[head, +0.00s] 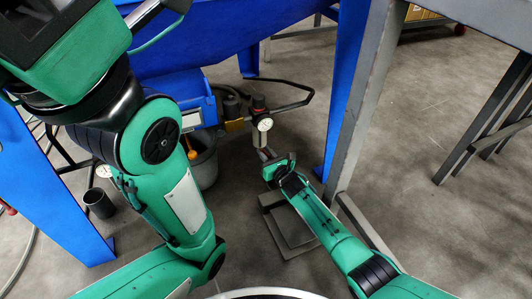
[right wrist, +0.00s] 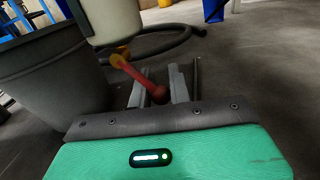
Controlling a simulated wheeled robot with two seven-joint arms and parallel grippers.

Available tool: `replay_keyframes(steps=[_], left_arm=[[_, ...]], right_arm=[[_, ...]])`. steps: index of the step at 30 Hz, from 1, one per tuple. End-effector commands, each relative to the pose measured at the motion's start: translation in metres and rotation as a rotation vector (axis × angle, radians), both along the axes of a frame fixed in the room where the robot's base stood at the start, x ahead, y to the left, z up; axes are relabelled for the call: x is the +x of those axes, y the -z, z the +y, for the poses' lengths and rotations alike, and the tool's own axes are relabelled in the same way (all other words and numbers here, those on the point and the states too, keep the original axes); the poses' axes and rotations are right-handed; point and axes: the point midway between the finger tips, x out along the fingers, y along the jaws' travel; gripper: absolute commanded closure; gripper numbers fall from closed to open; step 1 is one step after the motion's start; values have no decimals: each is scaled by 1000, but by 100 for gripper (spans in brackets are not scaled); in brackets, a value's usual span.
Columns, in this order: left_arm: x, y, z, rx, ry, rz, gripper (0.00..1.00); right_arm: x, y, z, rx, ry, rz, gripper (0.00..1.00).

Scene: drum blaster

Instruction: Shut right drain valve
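The drain valve shows in the right wrist view as a yellow-orange body (right wrist: 120,56) under a pale cylindrical bowl (right wrist: 108,20). Its red lever (right wrist: 140,77) slants down to the right, with its rounded end low near my fingers. My right gripper (right wrist: 160,88) is open, its two grey fingers apart, with the lever's end between them in the picture. I cannot tell whether they touch. In the head view my right gripper (head: 268,160) is just below the pale bowl (head: 259,138) and pressure gauge (head: 265,124); the valve is not clear there. My left arm fills the left side, its fingers not visible.
A grey bucket (head: 204,160) stands left of the valve; it also shows in the right wrist view (right wrist: 50,80). A blue leg (head: 345,80) and grey frame post (head: 368,90) stand close to the right of my right arm. Open floor (head: 440,220) lies further right.

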Motion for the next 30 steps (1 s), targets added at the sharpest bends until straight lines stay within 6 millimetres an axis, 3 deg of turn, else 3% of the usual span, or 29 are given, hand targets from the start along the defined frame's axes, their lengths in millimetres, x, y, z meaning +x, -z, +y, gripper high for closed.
replay_keyframes(steps=[3,30], left_arm=[[-1,0,0,-1,1,-1,71],[-1,0,0,-1,1,-3,71]], right_arm=[[0,0,0,0,0,0,100],[1,-3,-4,-69,1,-30,100]])
